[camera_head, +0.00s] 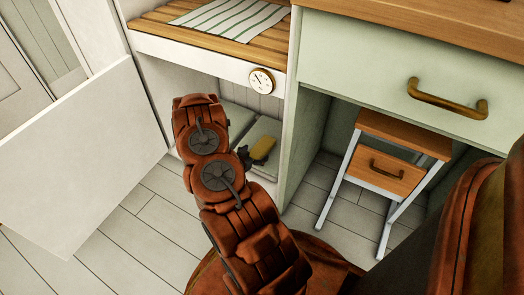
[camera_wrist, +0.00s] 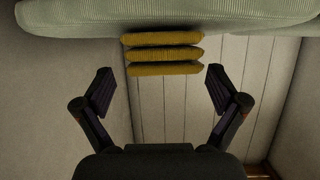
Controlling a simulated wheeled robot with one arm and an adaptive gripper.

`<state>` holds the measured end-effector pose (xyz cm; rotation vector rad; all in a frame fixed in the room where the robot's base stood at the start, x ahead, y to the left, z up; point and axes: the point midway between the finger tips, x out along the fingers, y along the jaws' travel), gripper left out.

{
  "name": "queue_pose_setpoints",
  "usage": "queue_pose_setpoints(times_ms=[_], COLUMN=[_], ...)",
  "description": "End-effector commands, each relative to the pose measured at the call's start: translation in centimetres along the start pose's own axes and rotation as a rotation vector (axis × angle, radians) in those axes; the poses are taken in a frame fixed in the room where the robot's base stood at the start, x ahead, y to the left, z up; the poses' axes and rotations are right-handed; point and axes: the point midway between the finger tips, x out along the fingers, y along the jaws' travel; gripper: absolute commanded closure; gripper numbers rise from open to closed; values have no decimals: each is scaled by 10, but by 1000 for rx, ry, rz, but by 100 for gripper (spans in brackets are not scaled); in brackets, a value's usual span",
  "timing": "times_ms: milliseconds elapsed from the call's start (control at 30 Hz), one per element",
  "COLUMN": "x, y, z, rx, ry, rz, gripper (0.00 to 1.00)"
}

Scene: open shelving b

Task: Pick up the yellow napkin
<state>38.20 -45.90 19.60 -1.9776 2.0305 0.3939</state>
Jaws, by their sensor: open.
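The yellow napkin (camera_head: 262,148) lies on a grey-green padded surface (camera_head: 265,129) inside the low open compartment in the head view. In the wrist view the yellow napkin (camera_wrist: 162,54) shows as several stacked folded layers against the grey-green surface (camera_wrist: 60,17), which runs along the top of the picture. My gripper (camera_wrist: 158,80) is open and empty, its fingers spread to either side of the napkin's width, with the napkin just beyond the fingertips. In the head view my gripper (camera_head: 244,156) is a small dark shape beside the napkin, partly hidden by my arm.
A wooden shelf with a striped cloth (camera_head: 228,17) is above the compartment, with a round dial (camera_head: 262,81) on its front edge. A white door panel (camera_head: 80,160) stands at left. A green drawer (camera_head: 400,65) and small wooden stool (camera_head: 385,165) are at right.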

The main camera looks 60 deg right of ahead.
Motion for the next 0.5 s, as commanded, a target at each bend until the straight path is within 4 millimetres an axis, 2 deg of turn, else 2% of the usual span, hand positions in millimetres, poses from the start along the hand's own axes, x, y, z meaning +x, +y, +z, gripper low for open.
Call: queue_pose_setpoints(times_ms=[33,200,500], x=[9,28,38], y=[-1,-3,-3], z=[2,0,-2], rx=[2,3,0], ry=[3,3,0], rz=[1,2,0], gripper=[4,4,4])
